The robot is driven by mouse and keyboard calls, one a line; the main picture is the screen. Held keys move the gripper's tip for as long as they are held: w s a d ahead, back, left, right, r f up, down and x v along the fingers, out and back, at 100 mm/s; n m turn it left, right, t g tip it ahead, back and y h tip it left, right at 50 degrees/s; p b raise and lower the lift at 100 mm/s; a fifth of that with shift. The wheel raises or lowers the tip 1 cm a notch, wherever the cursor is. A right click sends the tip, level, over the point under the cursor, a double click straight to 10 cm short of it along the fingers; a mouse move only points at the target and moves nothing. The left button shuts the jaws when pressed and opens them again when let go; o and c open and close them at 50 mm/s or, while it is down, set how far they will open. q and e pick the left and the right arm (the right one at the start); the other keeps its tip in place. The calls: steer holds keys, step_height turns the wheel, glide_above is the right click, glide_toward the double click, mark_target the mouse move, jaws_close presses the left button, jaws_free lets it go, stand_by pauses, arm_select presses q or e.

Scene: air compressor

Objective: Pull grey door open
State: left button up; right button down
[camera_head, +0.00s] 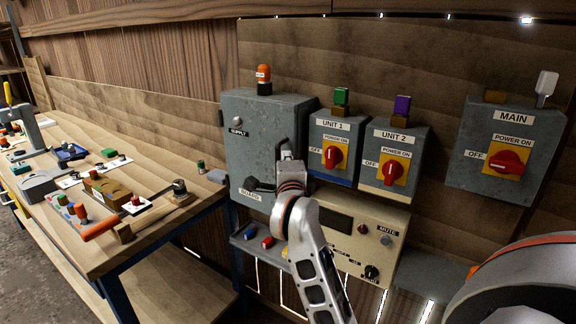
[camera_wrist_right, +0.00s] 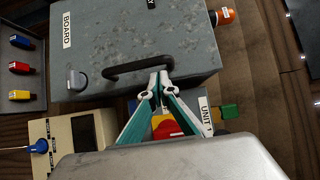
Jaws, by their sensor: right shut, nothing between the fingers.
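The grey door is the front of the grey box (camera_head: 262,135) on the wall, labelled BOARD at its lower part. It looks closed. In the right wrist view the door (camera_wrist_right: 120,35) carries a black bar handle (camera_wrist_right: 125,69) and a small metal latch (camera_wrist_right: 76,81). My right gripper (camera_head: 286,153) is in front of the door's right side and hides part of it in the head view. In the wrist view its fingertips (camera_wrist_right: 158,80) are together, close to one end of the handle, with nothing between them. Contact with the handle cannot be told. My left gripper is out of view.
Unit 1 box (camera_head: 333,150), Unit 2 box (camera_head: 392,158) and the MAIN box (camera_head: 505,150) with red switches stand to the right. A beige panel (camera_head: 345,226) is below. A cluttered workbench (camera_head: 85,230) fills the left.

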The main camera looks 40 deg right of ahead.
mark_target(285, 146)
steer(key=shift+x, duration=1.55)
steer(key=shift+a, duration=0.15)
